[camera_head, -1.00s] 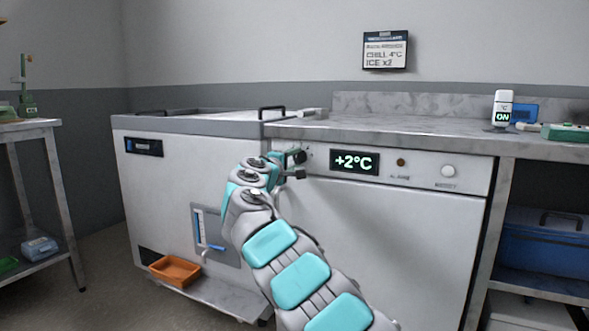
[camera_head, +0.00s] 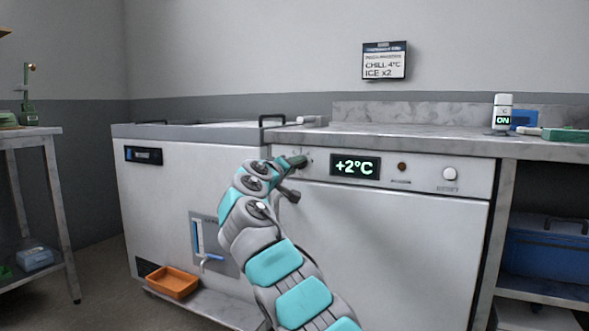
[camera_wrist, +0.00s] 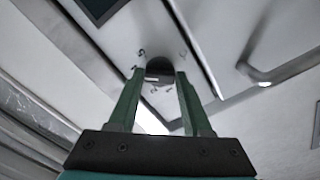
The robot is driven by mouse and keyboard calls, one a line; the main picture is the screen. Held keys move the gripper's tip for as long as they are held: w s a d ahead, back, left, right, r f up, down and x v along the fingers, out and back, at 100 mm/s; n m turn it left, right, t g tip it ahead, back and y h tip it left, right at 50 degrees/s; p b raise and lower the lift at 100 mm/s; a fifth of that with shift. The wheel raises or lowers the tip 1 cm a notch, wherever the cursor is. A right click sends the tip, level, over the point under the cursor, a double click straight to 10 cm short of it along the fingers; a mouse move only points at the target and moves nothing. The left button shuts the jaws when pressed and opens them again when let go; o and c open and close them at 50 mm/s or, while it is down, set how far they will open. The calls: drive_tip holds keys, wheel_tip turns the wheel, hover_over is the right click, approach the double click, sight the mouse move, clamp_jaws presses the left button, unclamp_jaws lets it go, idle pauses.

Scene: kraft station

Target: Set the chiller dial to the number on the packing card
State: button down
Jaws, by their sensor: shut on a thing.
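The packing card (camera_head: 384,62) hangs on the back wall and reads "CHILL 4°C" and "ICE x2". The chiller display (camera_head: 355,166) reads "+2°C". The dark round chiller dial (camera_wrist: 159,70) sits between my finger tips in the wrist view, with small marks around it on the white panel. My gripper (camera_wrist: 158,80) is shut on the dial; in the head view my gripper (camera_head: 294,162) is at the panel's left end, left of the display, and mostly covers the dial.
An orange tray (camera_head: 173,282) lies low at the left. A door handle (camera_wrist: 262,78) stands out near the dial. A round white button (camera_head: 450,174) and an amber lamp (camera_head: 402,167) are right of the display. A white device reading "ON" (camera_head: 502,113) stands on the worktop.

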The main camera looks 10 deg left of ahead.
drive_tip(key=shift+f, duration=0.1)
idle(0.3)
drive_tip(key=shift+c, duration=1.7)
unclamp_jaws()
drive_tip(key=b+v, duration=0.1)
drive_tip(key=v, duration=0.6)
drive_tip(key=shift+s, duration=0.35)
